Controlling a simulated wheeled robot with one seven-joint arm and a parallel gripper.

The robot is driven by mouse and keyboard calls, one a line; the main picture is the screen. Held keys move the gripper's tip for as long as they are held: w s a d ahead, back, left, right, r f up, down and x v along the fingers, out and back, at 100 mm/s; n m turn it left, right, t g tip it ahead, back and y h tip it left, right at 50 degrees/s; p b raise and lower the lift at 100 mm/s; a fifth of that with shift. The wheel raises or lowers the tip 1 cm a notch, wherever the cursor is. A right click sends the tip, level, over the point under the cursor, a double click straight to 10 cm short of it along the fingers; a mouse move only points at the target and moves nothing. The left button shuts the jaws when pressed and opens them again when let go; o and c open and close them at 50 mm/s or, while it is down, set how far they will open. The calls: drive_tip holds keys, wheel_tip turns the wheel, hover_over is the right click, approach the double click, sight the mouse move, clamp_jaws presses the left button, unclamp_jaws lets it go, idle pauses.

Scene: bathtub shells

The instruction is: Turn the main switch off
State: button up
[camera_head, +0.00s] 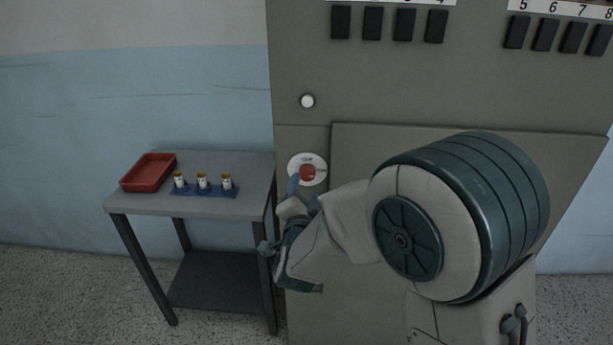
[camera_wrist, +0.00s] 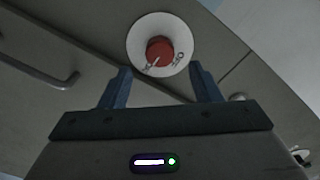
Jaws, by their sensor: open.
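The main switch is a red round knob (camera_head: 307,173) on a white disc (camera_head: 294,166) on the front of a grey cabinet (camera_head: 420,90). In the wrist view the red knob (camera_wrist: 159,50) shows on its white disc (camera_wrist: 140,38), with a pale pointer mark on the knob. My gripper (camera_head: 301,186) is just below the disc in the head view. In the wrist view my gripper (camera_wrist: 160,75) is open, with one blue finger on each side below the knob. The fingers look empty, and the knob lies beyond their tips. Contact is not visible.
A small table (camera_head: 225,205) stands left of the cabinet, with a red tray (camera_head: 149,172) and several small fuses on a blue holder (camera_head: 203,191). A white round button (camera_head: 307,101) is above the switch. Black numbered switches (camera_head: 372,23) line the top. A handle (camera_wrist: 40,70) shows left in the wrist view.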

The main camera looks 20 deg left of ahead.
sight(307, 176)
drive_tip(key=x, duration=0.5)
drive_tip(key=shift+w+p, duration=0.1)
drive_tip(key=shift+p, duration=0.3)
drive_tip(key=c, duration=1)
